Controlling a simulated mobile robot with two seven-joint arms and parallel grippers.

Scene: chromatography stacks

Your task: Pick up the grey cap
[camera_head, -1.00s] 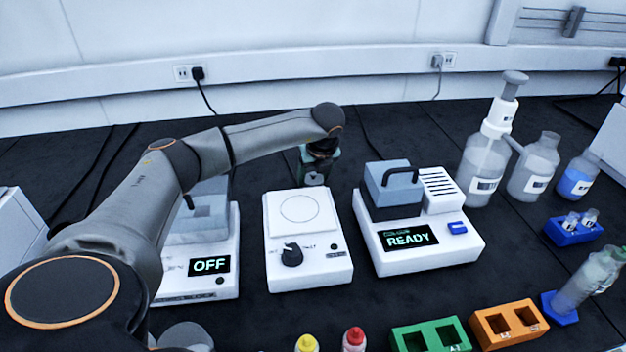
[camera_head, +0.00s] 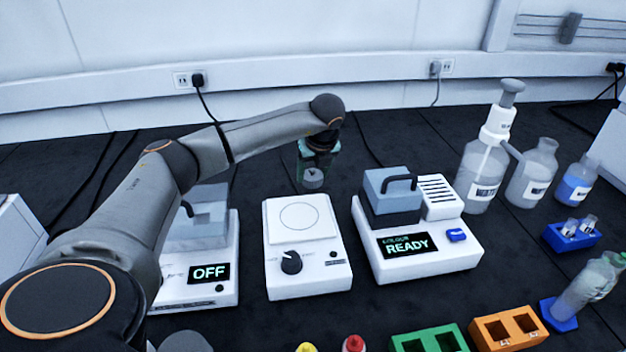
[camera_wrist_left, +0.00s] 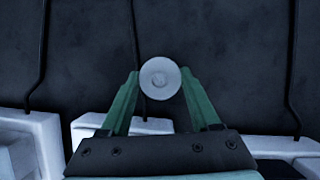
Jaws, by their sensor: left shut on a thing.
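The grey cap (camera_wrist_left: 160,79) is a round disc with a paler centre in the left wrist view, between the tips of my left gripper's green fingers. In the head view the cap (camera_head: 313,178) shows as a small grey piece under my left gripper (camera_head: 314,172), behind the white stirrer plate. My left gripper (camera_wrist_left: 160,82) is shut on the cap. Whether the cap touches the bench is hard to tell. My right gripper is not in view.
The white stirrer plate (camera_head: 307,262) with a knob stands just in front of the gripper. The READY device (camera_head: 450,256) is to its right, the OFF device (camera_head: 185,292) to its left. Bottles, including a pump bottle (camera_head: 482,165), stand further right. Dark bench behind is mostly clear apart from cables.

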